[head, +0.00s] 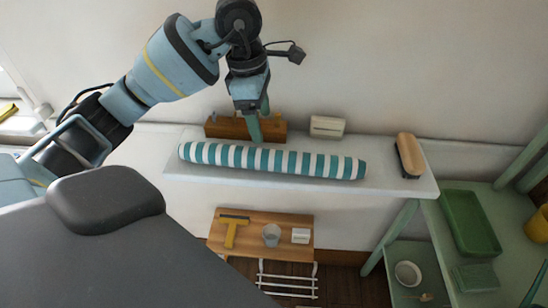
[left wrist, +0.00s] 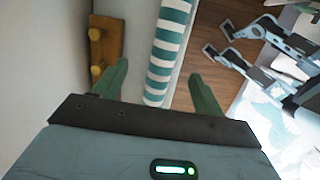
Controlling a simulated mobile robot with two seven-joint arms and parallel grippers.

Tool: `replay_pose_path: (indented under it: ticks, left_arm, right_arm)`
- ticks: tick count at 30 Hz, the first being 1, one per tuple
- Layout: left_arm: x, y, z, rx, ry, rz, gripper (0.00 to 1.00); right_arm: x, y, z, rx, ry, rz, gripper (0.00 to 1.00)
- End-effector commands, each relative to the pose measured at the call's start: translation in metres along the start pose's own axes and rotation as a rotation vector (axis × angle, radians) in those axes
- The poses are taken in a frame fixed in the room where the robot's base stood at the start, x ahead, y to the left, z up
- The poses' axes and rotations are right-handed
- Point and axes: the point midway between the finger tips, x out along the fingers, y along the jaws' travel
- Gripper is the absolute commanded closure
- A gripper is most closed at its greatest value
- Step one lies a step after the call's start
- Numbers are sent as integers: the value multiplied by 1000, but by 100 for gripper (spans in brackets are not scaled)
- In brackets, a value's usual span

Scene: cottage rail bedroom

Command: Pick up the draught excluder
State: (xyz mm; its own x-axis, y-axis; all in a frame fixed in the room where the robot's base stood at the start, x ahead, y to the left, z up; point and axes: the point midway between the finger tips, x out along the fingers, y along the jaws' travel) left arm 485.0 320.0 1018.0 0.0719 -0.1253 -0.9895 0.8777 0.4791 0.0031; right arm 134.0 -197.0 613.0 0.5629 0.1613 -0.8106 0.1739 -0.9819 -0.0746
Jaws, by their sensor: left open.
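The draught excluder (head: 272,161) is a long teal-and-white striped roll. In the head view it lies lengthwise on a white shelf (head: 400,187) against the wall. My left gripper (head: 254,132) points down just behind and above the middle of the roll, its fingertips partly overlapping in this view. In the left wrist view the striped roll (left wrist: 168,45) runs between the two spread green fingers of the left gripper (left wrist: 158,82). The fingers are open and nothing is gripped; I cannot tell how far above the roll they are. My right gripper is not seen.
A wooden peg block (head: 225,127) stands behind the roll, close to my left gripper, and shows in the left wrist view (left wrist: 104,50). A small white box (head: 327,126) and a brown brush (head: 409,155) are also on the shelf. A green table with a tray (head: 470,222) stands right.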

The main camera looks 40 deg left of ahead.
Motion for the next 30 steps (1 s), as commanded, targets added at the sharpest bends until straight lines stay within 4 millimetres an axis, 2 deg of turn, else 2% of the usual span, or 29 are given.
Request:
replay_pose_path:
  ticks: [9,16,24,30]
  left_arm:
    - [25,-2,2,1,-3,-4,29]
    - [32,-4,3,3,-4,-6,29]
    - [68,-10,7,2,-4,-6,29]
    - [79,-10,7,2,-5,-3,29]
  right_arm:
    - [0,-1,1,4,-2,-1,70]
    - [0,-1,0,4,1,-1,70]
    - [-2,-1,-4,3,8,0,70]
    - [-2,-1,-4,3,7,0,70]
